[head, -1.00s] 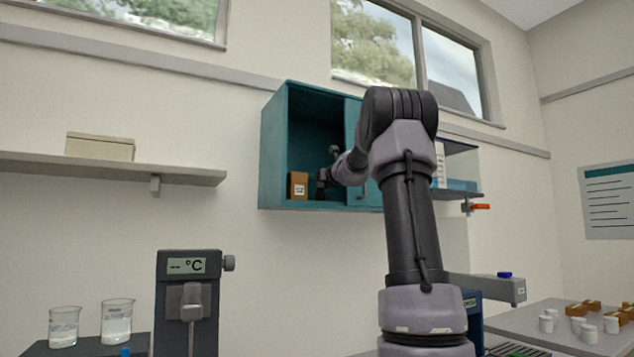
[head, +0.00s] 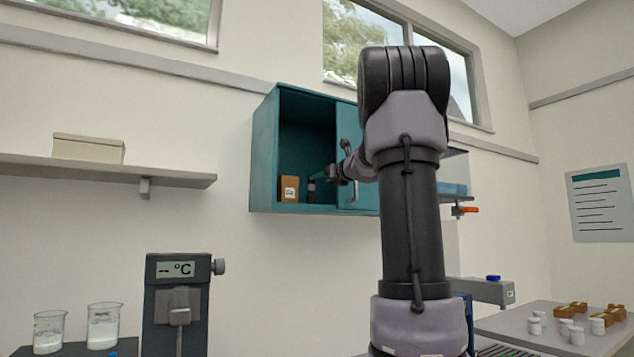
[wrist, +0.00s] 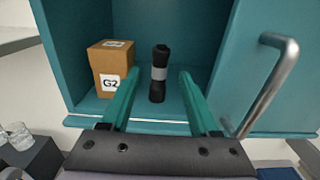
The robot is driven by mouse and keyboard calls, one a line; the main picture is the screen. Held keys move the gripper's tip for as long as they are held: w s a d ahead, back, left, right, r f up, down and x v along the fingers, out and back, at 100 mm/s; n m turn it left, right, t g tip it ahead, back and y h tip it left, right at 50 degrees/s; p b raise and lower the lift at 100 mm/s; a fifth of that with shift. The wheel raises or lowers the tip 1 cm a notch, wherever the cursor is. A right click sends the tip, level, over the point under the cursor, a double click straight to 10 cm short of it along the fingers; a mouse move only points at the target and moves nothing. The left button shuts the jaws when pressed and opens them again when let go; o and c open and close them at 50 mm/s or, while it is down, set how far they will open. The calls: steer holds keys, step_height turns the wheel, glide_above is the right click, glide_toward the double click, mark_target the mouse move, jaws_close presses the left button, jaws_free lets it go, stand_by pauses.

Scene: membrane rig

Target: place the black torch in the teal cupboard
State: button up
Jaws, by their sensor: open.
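The teal cupboard (head: 262,165) hangs on the wall, its left side open and a door with a metal handle to the right. The black torch (wrist: 159,74), with a grey band, stands upright on the cupboard floor. It also shows small in the head view (head: 311,190). My gripper (wrist: 155,84) is open at the cupboard's front, its two teal fingers reaching in on either side of the torch, with gaps to both. In the head view my gripper (head: 322,177) is small and partly hidden by my wrist.
A brown box marked G2 (wrist: 109,66) stands in the cupboard just left of my left finger. The door handle (wrist: 272,85) sticks out close to the right. A wall shelf (head: 110,170) is left of the cupboard.

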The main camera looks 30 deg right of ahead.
steer(key=s+a+f+n+g+y, duration=0.1)
steer(key=s+a+f+n+g, duration=0.1)
steer(key=s+a+f+n, duration=0.4)
steer(key=s+a+f+n+g+y, duration=0.25)
steer(key=a+n, duration=0.25)
steer(key=a, duration=0.3)
steer(key=s+a+f+n+g+y, duration=0.1)
steer(key=s+a+f+n, duration=0.3)
steer(key=s+a+n, duration=0.15)
steer(key=s+a+f+n+g+h, duration=0.3)
steer(key=s+f+n+g, duration=0.2)
steer(key=s+f+n, duration=1)
steer(key=s+f, duration=0.1)
steer(key=s, duration=0.2)
steer(key=shift+s+a+f, duration=0.2)
steer(key=shift+a+f, duration=0.2)
